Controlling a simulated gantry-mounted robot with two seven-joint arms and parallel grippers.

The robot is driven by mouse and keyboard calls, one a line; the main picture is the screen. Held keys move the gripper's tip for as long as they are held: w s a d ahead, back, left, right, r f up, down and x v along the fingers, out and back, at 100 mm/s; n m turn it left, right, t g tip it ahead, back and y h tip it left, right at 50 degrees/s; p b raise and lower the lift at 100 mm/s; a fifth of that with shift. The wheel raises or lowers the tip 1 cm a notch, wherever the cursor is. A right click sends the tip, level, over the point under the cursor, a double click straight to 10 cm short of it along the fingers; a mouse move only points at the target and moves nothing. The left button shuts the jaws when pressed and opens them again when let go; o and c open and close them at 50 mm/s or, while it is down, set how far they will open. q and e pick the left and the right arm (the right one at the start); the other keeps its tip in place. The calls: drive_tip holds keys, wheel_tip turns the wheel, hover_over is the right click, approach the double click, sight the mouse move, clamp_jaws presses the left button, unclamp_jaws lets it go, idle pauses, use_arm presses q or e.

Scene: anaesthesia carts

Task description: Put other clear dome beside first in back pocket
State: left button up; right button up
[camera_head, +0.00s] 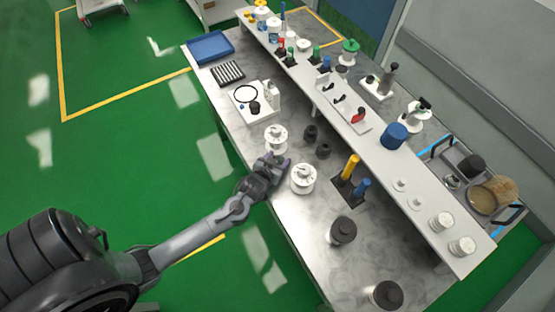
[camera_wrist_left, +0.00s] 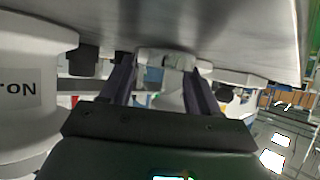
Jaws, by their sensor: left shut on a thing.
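My left gripper (camera_head: 274,163) is low over the front part of the workbench, between two white spool-like pieces. One white piece (camera_head: 276,138) stands behind it and the other (camera_head: 303,178) to its right. In the left wrist view, the gripper's fingers (camera_wrist_left: 165,80) are shut on a small pale grey thing (camera_wrist_left: 165,60) between them. I cannot tell whether this is a clear dome. I cannot make out a clear dome or a back pocket for certain in either view. My right gripper is not in view.
A raised shelf (camera_head: 425,190) runs along the bench (camera_head: 290,220). Dark round pieces (camera_head: 342,230) and a yellow-and-blue handled stand (camera_head: 348,180) are to the right. A blue tray (camera_head: 210,46) sits at the far end. A wire basket (camera_head: 455,165) lies behind the shelf.

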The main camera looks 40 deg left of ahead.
use_arm(q)
drive_tip(key=shift+f, duration=0.15)
drive_tip(key=o, duration=1.3)
drive_tip(key=shift+o, duration=0.2)
drive_tip(key=shift+r, duration=0.2)
drive_tip(key=p+v, duration=0.1)
drive_tip(key=v, duration=1)
drive_tip(key=shift+s+f, duration=0.1)
drive_tip(key=shift+f, duration=0.05)
drive_tip(key=shift+s+d+r, duration=0.2)
drive_tip(key=shift+s+d, duration=0.05)
drive_tip(key=shift+s, duration=0.05)
drive_tip(key=s+d+r+m+g+h, duration=0.1)
drive_tip(key=s+d+m+g+h, duration=0.1)
drive_tip(key=s+d+g+h, duration=0.1)
drive_tip(key=s+d, duration=0.1)
drive_tip(key=d, duration=0.1)
drive_tip(key=shift+s+d+r+g, duration=0.2)
drive_tip(key=shift+d+r+g, duration=0.05)
drive_tip(key=shift+d+g, duration=0.05)
drive_tip(key=shift+o, duration=0.4)
drive_tip(key=s+d+r+m+g, duration=0.2)
drive_tip(key=s+r+m+g, duration=0.1)
drive_tip(key=s, duration=0.5)
drive_tip(key=shift+s+d+r+g+h, duration=0.2)
drive_tip(key=shift+g+h, duration=0.2)
drive_tip(key=shift+g, duration=0.3)
